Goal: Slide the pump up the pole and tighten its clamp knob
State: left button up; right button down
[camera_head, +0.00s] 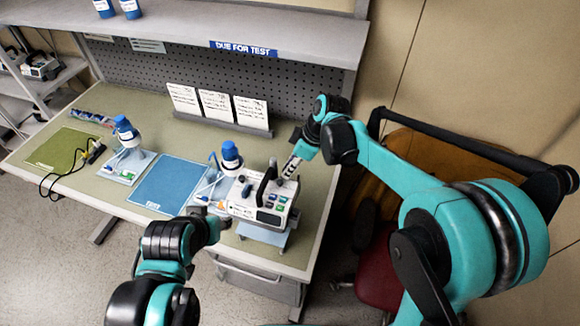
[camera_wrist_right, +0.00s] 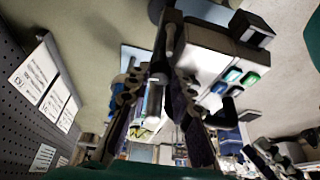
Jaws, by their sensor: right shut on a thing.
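The white pump (camera_head: 265,208), with a small display and coloured buttons, stands upright on a grey-blue stand at the front right of the bench. A dark handle-like bar (camera_head: 267,182) rises over its top. My right gripper (camera_head: 290,166) reaches down to the pump's back right side. In the right wrist view its fingers (camera_wrist_right: 160,105) are closed in around a dark part with a silvery rod, beside the pump body (camera_wrist_right: 215,65). The clamp knob and the pole cannot be clearly told apart there. My left gripper (camera_head: 214,212) is near the pump's front left corner; its fingers are too unclear to read.
Blue-capped bottles (camera_head: 231,155) on clear stands are left of the pump and farther left (camera_head: 126,131). A blue mat (camera_head: 168,184) and a green mat (camera_head: 60,150) lie on the bench. White cards (camera_head: 216,106) stand behind.

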jog(key=c, duration=1.6)
grip_release()
jog(key=shift+r, duration=0.1)
jog(key=v, duration=1.2)
jog(key=shift+d, duration=0.1)
jog(key=s+d+f+m+t+h+b, duration=0.1)
jog(key=s+d+f+m+t+b, duration=0.1)
jog(key=s+d+f+m+b, duration=0.2)
jog(key=s+d+f+m+t+h+b, duration=0.1)
jog(key=s+d+f+m+t+b, duration=0.1)
jog(key=s+d+f+m+b, duration=0.3)
jog(key=s+d+f+m+t+h+b, duration=0.2)
jog(key=s+d+f+m+b, duration=0.2)
jog(key=s+f, duration=0.5)
notch_tip(320, 180, down, 5)
jog(key=shift+d+f+m+b, duration=0.2)
jog(key=shift+m+b, duration=0.8)
jog(key=shift+b, duration=0.15)
